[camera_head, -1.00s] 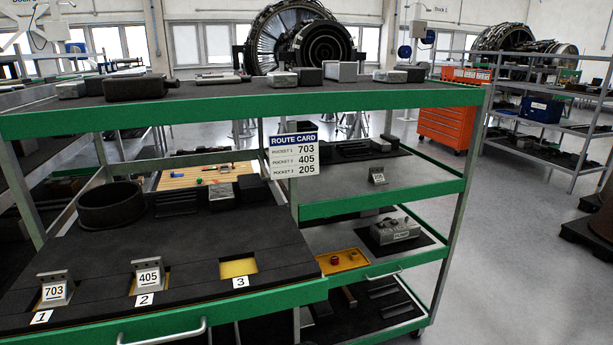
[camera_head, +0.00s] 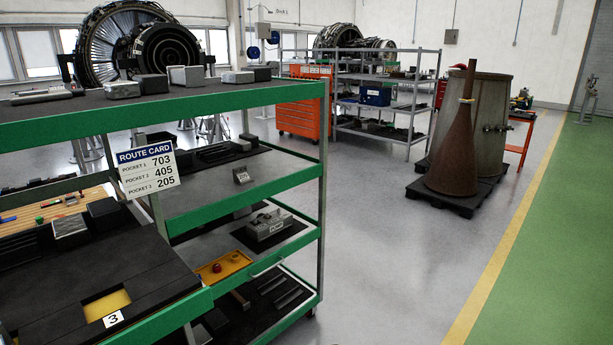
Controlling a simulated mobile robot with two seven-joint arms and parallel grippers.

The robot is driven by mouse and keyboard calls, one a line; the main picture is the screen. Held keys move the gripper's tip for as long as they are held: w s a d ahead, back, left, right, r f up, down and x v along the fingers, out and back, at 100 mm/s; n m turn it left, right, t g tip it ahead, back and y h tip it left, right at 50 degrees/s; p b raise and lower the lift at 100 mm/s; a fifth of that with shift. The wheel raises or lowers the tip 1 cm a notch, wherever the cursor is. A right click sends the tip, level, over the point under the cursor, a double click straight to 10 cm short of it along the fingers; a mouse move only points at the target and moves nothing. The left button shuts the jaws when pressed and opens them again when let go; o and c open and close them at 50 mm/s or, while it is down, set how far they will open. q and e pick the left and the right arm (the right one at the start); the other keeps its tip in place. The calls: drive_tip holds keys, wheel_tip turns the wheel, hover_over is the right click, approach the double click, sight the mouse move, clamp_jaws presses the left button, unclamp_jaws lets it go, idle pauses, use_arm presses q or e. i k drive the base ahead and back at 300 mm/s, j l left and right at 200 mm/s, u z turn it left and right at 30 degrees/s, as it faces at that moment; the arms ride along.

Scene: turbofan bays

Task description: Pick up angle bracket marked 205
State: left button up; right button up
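A small grey angle bracket (camera_head: 242,175) stands on the middle shelf of the green-edged cart, near its right side. It carries a label that is too small to read here. The route card (camera_head: 149,165) on the cart lists pocket 1 as 703, pocket 2 as 405 and pocket 3 as 205. Pocket 3 (camera_head: 106,304), a yellow-bottomed cutout in the dark foam at lower left, is empty. Neither of my grippers is in view.
The cart's green top shelf edge (camera_head: 200,102) overhangs the middle shelf. Below are a yellow tray (camera_head: 222,268) and a grey pump unit (camera_head: 268,225). Open grey floor (camera_head: 400,255) lies to the right. A rusty cone (camera_head: 456,150) stands on a dark pallet beyond.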

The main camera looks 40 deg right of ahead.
sight(240, 175)
drive_tip(key=z, duration=1.05)
drive_tip(key=u, duration=0.4)
drive_tip(key=i+l+u, duration=0.15)
drive_tip(key=u, duration=0.25)
drive_tip(key=i+l+u, duration=0.1)
drive_tip(key=u, duration=0.3)
drive_tip(key=l+u, duration=0.4)
drive_tip(key=i+l+u, duration=0.1)
drive_tip(key=l+u, duration=0.15)
drive_tip(key=l, duration=0.25)
drive_tip(key=l+u, duration=0.25)
drive_tip(key=l, duration=0.25)
drive_tip(key=l+u, duration=0.15)
drive_tip(key=l, duration=0.9)
drive_tip(key=k+l+u, duration=0.1)
drive_tip(key=l, duration=1)
